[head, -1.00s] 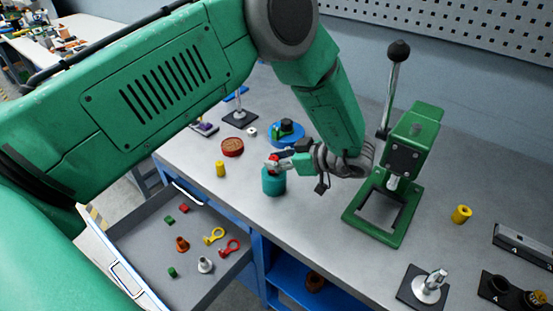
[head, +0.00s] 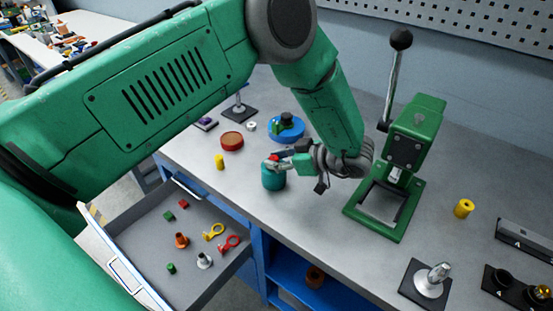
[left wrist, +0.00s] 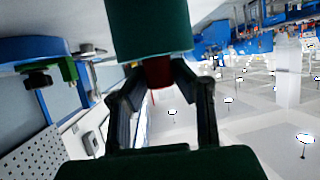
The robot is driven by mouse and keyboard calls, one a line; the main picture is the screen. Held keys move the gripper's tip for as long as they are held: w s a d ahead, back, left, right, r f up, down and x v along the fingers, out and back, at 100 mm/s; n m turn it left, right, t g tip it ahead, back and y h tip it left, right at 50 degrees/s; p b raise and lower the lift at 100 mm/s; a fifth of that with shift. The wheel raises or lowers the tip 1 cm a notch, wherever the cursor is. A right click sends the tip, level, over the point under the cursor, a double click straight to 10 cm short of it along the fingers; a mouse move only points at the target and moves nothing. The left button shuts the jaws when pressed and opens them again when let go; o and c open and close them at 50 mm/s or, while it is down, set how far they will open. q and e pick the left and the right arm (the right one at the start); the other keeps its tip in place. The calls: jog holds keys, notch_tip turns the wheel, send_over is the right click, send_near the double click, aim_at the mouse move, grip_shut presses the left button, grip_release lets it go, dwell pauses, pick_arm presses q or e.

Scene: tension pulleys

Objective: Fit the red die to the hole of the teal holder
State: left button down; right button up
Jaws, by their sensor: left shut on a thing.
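The teal holder (head: 272,180) is a short cylinder standing on the grey bench in the head view. My left gripper (head: 274,162) is at its top, with the fingers pointing left. It is shut on the red die (head: 274,156), of which only a small red part shows. In the left wrist view the red die (left wrist: 158,72) sits between the two dark fingertips, right against the teal holder (left wrist: 150,28). The hole is hidden, so I cannot tell how deep the die sits. My right gripper is not in view.
A green arbor press (head: 395,175) stands to the right of my gripper. A red round dish (head: 232,141), a yellow cylinder (head: 219,162) and a blue disc fixture (head: 287,128) stand nearby. An open drawer (head: 140,220) with several small parts is at the front left.

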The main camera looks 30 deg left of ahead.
pick_arm(q)
jog(key=shift+f, duration=0.15)
jog(key=c, duration=1.3)
grip_release()
jog(key=shift+r, duration=0.45)
notch_tip(320, 180, up, 9)
jog(key=shift+f, duration=0.1)
jog(key=shift+w, duration=0.1)
